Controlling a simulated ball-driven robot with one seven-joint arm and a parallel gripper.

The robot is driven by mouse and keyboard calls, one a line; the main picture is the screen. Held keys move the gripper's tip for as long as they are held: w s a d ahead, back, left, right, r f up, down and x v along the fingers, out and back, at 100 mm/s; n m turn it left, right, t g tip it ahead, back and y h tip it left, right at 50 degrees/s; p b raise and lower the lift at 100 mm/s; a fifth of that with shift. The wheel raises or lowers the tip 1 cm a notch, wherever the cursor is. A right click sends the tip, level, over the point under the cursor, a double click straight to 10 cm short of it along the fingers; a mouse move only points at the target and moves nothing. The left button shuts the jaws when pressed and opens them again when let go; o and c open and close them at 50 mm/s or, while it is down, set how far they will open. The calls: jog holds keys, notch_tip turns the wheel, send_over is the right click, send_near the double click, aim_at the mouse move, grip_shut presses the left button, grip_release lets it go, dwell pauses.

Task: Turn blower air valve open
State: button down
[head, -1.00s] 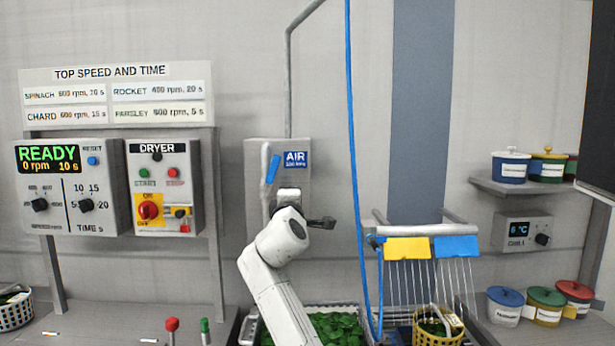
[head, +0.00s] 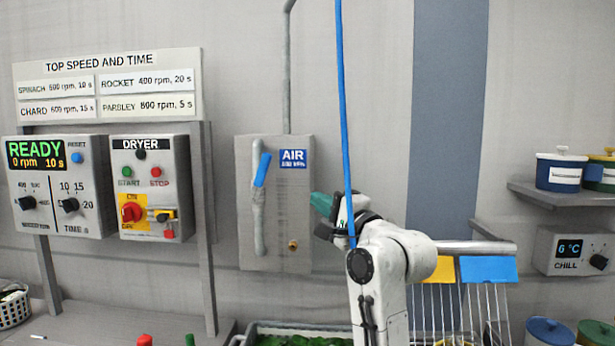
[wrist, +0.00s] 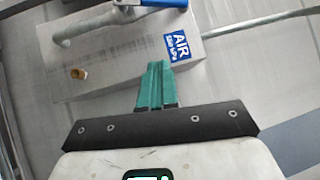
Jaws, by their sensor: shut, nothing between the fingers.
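The blower air valve has a blue lever handle (head: 262,169) on a grey vertical pipe (head: 258,215), mounted on a grey panel (head: 290,225) with a blue AIR sign (head: 293,159). The handle is tilted a little from upright, its top to the right. In the wrist view the blue handle (wrist: 165,3) is cut off by the top edge. My gripper (head: 318,200), with teal fingers, is right of the panel's lower half, apart from the handle. In the wrist view my gripper (wrist: 155,66) is shut and empty, its fingertips below the AIR sign.
A blue hose (head: 344,120) hangs in front of my wrist. A brass fitting (head: 293,245) sits low on the panel. The dryer box (head: 150,190) is to the left. A rail with yellow and blue tags (head: 487,269) is at right. A tray of greens (head: 300,338) is below.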

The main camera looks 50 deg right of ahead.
jog(key=m+y, duration=0.1)
jog(key=p, duration=0.4)
send_near(260, 179)
jog(key=w+d+r, duration=0.3)
jog(key=w+d, duration=0.1)
jog(key=shift+w+a+m+t, duration=0.3)
jog(key=shift+w, duration=0.3)
